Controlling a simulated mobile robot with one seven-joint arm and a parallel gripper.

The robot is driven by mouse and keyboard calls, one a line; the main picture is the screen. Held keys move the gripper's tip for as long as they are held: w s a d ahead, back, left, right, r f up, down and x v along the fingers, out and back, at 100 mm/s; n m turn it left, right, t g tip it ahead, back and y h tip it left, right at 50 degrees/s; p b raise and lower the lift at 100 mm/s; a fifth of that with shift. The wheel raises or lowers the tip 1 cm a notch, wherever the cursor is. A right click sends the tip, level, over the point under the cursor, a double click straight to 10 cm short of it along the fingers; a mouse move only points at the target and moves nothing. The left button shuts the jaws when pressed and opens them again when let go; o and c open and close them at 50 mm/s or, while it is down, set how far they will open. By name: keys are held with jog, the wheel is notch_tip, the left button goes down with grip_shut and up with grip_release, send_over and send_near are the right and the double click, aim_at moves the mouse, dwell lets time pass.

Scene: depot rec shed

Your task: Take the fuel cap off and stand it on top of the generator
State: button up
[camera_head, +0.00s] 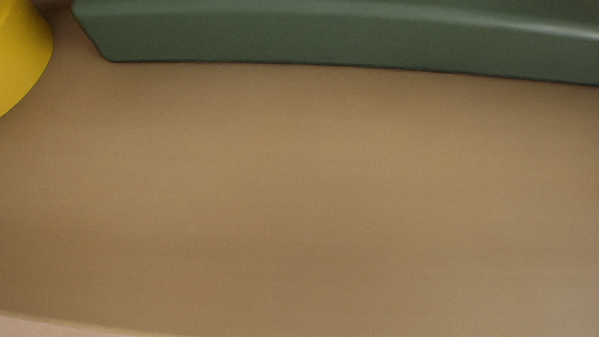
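A dark green body (340,38) runs along the top of the head camera view, cut off by the frame's upper edge. Only its lower part shows; it may be the generator, but I cannot tell for sure. No fuel cap is in view. My gripper is not in view.
A yellow rounded object (20,55) stands at the top left, mostly out of frame, with a small gap to the green body. The brown, wood-like surface (300,190) is bare across the middle. Its near edge shows at the bottom left.

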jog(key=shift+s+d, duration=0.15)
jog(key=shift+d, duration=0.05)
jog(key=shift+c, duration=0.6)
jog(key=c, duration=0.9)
